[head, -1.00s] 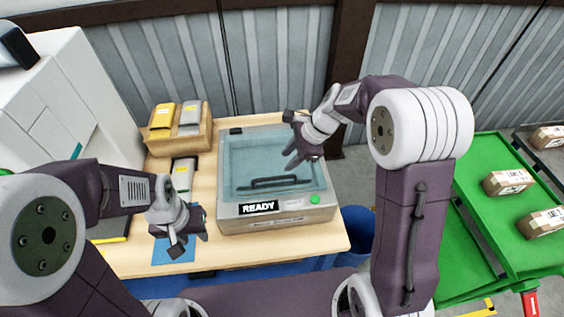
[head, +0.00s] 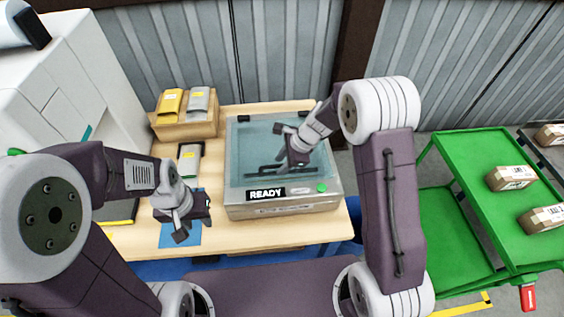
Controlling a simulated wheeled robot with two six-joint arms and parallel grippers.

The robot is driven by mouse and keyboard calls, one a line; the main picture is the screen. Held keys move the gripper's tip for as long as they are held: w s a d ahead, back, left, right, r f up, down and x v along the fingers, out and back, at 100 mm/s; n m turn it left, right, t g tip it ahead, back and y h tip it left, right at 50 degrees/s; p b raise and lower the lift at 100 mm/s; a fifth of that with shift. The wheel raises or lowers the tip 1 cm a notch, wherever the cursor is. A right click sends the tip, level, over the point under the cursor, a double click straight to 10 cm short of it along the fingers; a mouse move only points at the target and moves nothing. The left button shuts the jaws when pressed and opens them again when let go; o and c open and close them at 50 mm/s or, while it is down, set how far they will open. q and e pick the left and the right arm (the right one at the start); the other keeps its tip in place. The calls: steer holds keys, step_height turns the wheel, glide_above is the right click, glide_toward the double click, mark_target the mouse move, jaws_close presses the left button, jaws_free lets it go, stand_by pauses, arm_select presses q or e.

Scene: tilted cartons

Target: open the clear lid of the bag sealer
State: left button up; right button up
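The bag sealer (head: 283,208) is a grey box on the wooden table with a READY display on its front and a green button. Its clear lid (head: 250,143) is bluish, lies closed, and has a dark bar handle (head: 264,170) near its front. My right gripper (head: 296,160) is over the lid, close to the right part of the handle; the arm hides part of the lid, and I cannot tell whether the fingers touch the handle. My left gripper (head: 194,226) is over a blue mat (head: 180,239) left of the sealer, with its fingers apart and nothing between them.
A wooden bin (head: 186,131) with yellow and grey packets stands behind left. A white machine (head: 55,90) stands at left. A green cart (head: 470,180) with cartons is at right, apart from the table.

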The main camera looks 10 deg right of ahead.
steer(key=shift+d, duration=0.2)
steer(key=c, duration=0.3)
steer(key=shift+w, duration=0.1)
jaws_close()
stand_by(0.8)
